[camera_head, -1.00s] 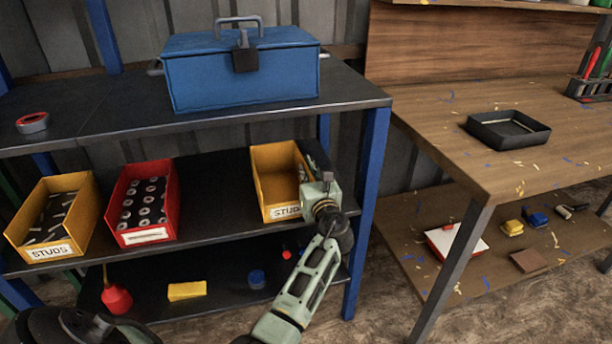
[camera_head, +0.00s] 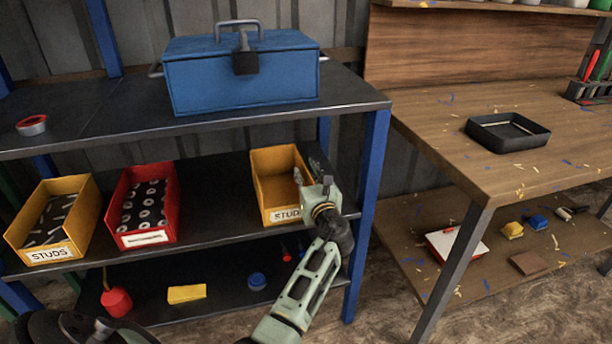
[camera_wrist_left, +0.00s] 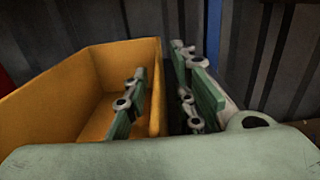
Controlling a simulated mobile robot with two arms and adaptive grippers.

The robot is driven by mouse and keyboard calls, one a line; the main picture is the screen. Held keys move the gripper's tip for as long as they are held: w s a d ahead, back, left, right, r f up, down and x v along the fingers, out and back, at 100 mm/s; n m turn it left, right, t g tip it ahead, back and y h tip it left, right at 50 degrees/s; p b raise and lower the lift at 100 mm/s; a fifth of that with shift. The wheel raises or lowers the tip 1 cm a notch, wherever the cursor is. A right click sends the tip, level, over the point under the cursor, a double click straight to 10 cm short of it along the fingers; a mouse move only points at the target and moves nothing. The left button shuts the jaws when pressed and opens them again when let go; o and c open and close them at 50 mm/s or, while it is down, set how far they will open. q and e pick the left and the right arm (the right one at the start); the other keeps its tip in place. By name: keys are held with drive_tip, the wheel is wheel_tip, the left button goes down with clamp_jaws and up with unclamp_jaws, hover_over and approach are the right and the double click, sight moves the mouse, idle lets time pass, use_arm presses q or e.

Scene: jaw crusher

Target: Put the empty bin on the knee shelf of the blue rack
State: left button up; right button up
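The yellow bin labelled "STUDS" (camera_head: 262,190) stands upright on the middle shelf of the blue rack (camera_head: 215,175), at its right end. Its visible inside looks empty. My left gripper (camera_head: 310,174) is at the bin's right side and hides part of its front right corner. In the left wrist view, the open fingers (camera_wrist_left: 160,98) straddle the right wall of the bin (camera_wrist_left: 62,100). One finger is inside and the other outside, with gaps visible beside the wall. My right gripper is not in view.
A red bin of washers (camera_head: 112,222) and another yellow bin of studs (camera_head: 20,230) stand left on the same shelf. The lower shelf (camera_head: 225,302) holds a red oil can, yellow block and blue round item. A blue toolbox (camera_head: 215,85) is on top. A workbench (camera_head: 430,120) stands right.

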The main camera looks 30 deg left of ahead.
use_arm(q)
drive_tip(key=p+v, duration=0.2)
drive_tip(key=v, duration=0.9)
drive_tip(key=s+d+f+n+g+h, duration=0.2)
drive_tip(key=s+f+n+g+h, duration=0.4)
drive_tip(key=s+f+n, duration=0.95)
drive_tip(key=s+d+f+n+g+h, duration=0.1)
drive_tip(key=s+d+f+n+h, duration=0.3)
drive_tip(key=s+d, duration=0.2)
drive_tip(key=s+d+f+n+g+h, duration=0.1)
drive_tip(key=s+d+f+n+h, duration=0.3)
drive_tip(key=s, duration=0.7)
drive_tip(key=shift+d+f, duration=0.45)
drive_tip(key=shift+d, duration=0.6)
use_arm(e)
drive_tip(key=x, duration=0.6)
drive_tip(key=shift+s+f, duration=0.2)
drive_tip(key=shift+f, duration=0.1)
use_arm(q)
drive_tip(key=shift+n, duration=0.25)
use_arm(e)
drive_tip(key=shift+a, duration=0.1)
